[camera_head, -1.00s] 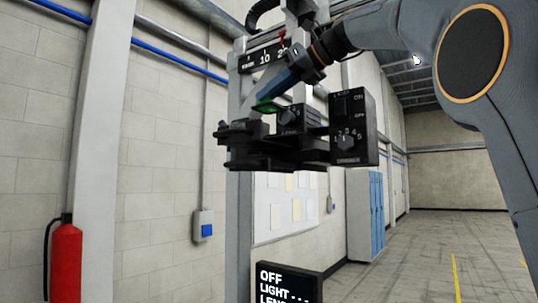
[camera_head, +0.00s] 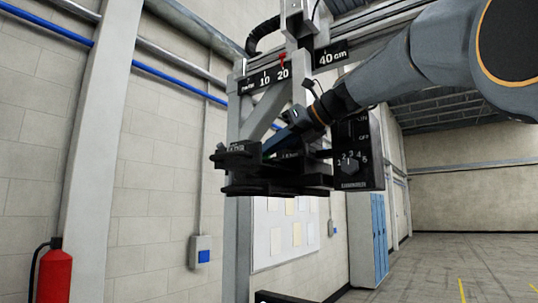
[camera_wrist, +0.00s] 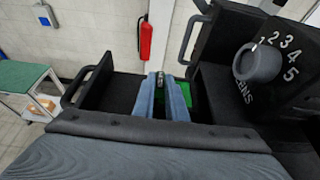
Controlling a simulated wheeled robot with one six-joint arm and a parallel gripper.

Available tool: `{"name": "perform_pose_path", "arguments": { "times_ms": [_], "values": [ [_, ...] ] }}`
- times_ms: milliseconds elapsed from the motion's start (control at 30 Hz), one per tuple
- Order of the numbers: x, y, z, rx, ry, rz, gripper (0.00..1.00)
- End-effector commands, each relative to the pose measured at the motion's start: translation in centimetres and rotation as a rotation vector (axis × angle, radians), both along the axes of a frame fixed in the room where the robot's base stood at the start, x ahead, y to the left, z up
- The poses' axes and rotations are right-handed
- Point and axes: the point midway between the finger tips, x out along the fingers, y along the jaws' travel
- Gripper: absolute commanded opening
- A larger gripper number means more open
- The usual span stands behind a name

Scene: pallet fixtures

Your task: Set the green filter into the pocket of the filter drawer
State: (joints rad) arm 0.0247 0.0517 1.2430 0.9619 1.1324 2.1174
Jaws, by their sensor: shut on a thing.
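My gripper (camera_wrist: 166,100) is shut on the green filter (camera_wrist: 186,92), which shows as a green patch beside the right finger in the wrist view. Most of the filter is hidden by the fingers. The black filter drawer (camera_wrist: 118,94), with a handle at its left end, lies below and around the fingertips. In the head view my gripper (camera_head: 275,147) reaches down to the black unit with the drawer (camera_head: 245,185), and only a trace of green shows. The pocket is hidden, so I cannot tell whether the filter is in it.
A black panel with a numbered dial (camera_wrist: 258,62) stands close on the right in the wrist view. A marked scale (camera_head: 285,73) and metal frame are above the unit. A red fire extinguisher (camera_head: 55,275) and a blue locker (camera_head: 381,240) are farther off.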

Motion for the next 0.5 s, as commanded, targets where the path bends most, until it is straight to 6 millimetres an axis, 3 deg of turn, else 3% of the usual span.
{"name": "perform_pose_path", "arguments": {
  "times_ms": [167, 500],
  "values": [
    [-0.1, 0.0, -1.5, 0.0, 0.0, -0.001, 0.0],
    [0.0, 0.0, -1.8, 0.0, 0.0, -0.001, 0.0]
  ]
}}
